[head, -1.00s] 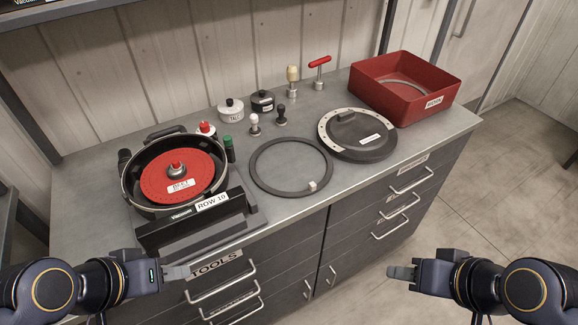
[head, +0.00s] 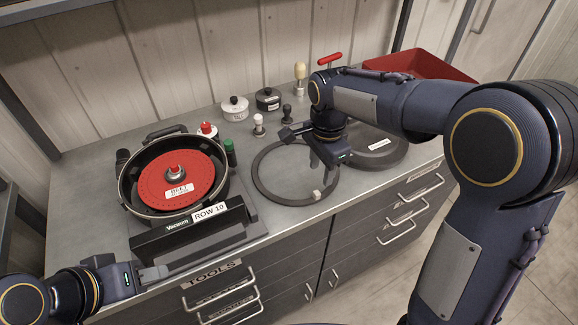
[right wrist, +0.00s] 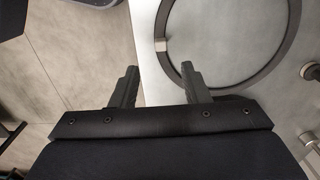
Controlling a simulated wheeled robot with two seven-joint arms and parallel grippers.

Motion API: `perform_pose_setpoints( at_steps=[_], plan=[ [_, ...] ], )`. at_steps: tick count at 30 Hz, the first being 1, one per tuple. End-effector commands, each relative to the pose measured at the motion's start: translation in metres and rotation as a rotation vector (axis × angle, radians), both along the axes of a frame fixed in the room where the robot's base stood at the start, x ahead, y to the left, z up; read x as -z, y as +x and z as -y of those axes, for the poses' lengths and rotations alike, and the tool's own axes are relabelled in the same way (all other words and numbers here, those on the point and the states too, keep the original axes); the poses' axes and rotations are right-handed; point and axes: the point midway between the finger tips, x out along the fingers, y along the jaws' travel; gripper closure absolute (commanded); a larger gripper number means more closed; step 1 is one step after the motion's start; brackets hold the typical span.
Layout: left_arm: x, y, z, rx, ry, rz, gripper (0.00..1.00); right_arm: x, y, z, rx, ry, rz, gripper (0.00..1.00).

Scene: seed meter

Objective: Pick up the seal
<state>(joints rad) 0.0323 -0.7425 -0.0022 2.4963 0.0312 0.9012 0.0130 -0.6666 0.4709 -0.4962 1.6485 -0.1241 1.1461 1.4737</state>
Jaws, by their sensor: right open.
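The seal is a dark flat ring (head: 256,178) with a small pale tab on its front edge. It lies flat on the grey counter. My right gripper (head: 302,143) is above the counter at the ring's right side, and partly covers the ring in the head view. In the right wrist view my right gripper (right wrist: 159,69) is open and empty. The ring (right wrist: 291,32) shows ahead of its fingers there, with the tab just beyond the gap. My left gripper (head: 153,274) is at the counter's front left; its jaw opening cannot be made out.
A black pan with a red disc (head: 176,178) stands at the left, behind a ROW 10 block (head: 190,226). Small pots and knobbed tools (head: 259,126) stand behind the ring. A dark round lid (head: 385,154) and a red bin (head: 440,66) are at the right, partly hidden by my arm.

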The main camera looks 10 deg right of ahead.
Motion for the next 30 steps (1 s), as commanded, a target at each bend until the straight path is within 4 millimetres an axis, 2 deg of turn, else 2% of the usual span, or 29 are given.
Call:
perform_pose_setpoints(
  at_steps=[11,18,27,28,30],
  plan=[
    [-0.003,0.000,0.000,0.000,0.000,0.000,0.63,0.037,0.001,-0.003,0.018,-0.015,-0.005,0.58],
    [-0.007,0.000,0.000,0.000,0.000,0.000,0.63,0.073,0.000,-0.003,0.017,-0.015,-0.005,0.58],
    [-0.007,0.000,0.000,0.000,0.000,0.000,0.63,0.079,0.001,-0.004,0.016,-0.011,-0.001,0.58],
    [-0.007,0.000,0.000,0.000,0.000,0.000,0.63,0.079,0.001,-0.004,0.016,-0.011,-0.001,0.59],
    [-0.007,0.000,0.000,0.000,0.000,0.000,0.63,0.079,0.001,-0.004,0.016,-0.011,-0.001,0.69]
  ],
)
